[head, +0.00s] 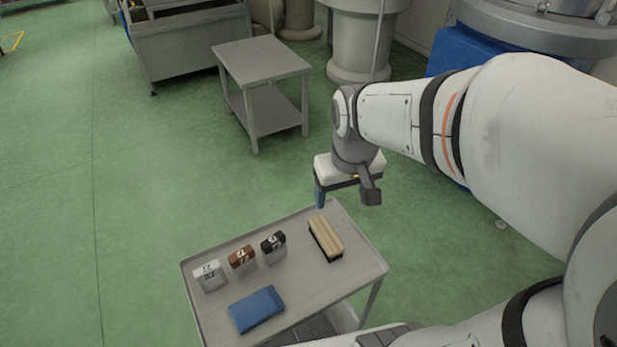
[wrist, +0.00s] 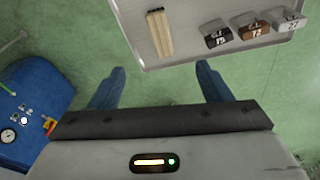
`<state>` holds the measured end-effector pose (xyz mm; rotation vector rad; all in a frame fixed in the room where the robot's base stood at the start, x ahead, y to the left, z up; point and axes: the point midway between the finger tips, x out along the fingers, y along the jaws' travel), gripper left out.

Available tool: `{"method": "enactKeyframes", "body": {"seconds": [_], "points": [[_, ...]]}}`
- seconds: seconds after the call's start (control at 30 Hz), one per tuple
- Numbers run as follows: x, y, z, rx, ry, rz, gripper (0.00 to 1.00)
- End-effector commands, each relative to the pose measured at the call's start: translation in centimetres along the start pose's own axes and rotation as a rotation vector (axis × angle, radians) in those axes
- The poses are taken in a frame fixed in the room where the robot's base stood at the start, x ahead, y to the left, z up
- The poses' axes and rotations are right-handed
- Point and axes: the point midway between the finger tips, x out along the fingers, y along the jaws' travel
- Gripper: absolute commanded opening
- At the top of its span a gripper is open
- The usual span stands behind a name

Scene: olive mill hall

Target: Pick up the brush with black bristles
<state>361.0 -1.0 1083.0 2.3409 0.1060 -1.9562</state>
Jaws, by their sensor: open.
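The brush (head: 326,237) lies on the grey metal trolley top (head: 300,286), near its far right side. It has a light wooden back, and dark bristles show along its lower edge. In the wrist view the brush (wrist: 159,34) lies near the tray's corner, ahead of my gripper. My gripper (head: 345,195) is above and beyond the trolley's far edge, apart from the brush. In the wrist view its two blue fingers (wrist: 160,85) are spread wide with nothing between them.
On the trolley stand a white-topped block (head: 208,276), a brown-topped block (head: 242,259) and a black-topped block (head: 273,248). A folded blue cloth (head: 256,309) lies in front of them. A grey side table (head: 262,60) stands behind. Green floor lies open at left.

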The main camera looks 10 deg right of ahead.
Motion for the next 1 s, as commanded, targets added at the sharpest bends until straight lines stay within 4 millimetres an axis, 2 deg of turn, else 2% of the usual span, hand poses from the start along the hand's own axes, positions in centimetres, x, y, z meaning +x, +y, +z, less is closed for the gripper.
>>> {"method": "enactKeyframes", "body": {"seconds": [0.03, 0.1, 0.2, 0.33, 0.4, 0.53, 0.87, 1.0], "points": [[3.9, 0.1, -0.7, -0.02, -0.034, -0.005, 0.71], [7.0, 0.3, -1.9, -0.053, -0.068, -0.011, 0.71], [11.2, 0.6, -3.2, -0.094, -0.109, -0.019, 0.71], [15.3, 0.8, -4.3, -0.134, -0.149, -0.03, 0.71], [16.7, 0.8, -4.7, -0.148, -0.161, -0.034, 0.71], [18.2, 0.9, -5.0, -0.163, -0.176, -0.039, 0.71], [21.7, 0.5, -4.4, -0.165, -0.18, -0.04, 0.71], [23.8, -0.1, -4.1, -0.166, -0.18, -0.04, 0.71]]}}
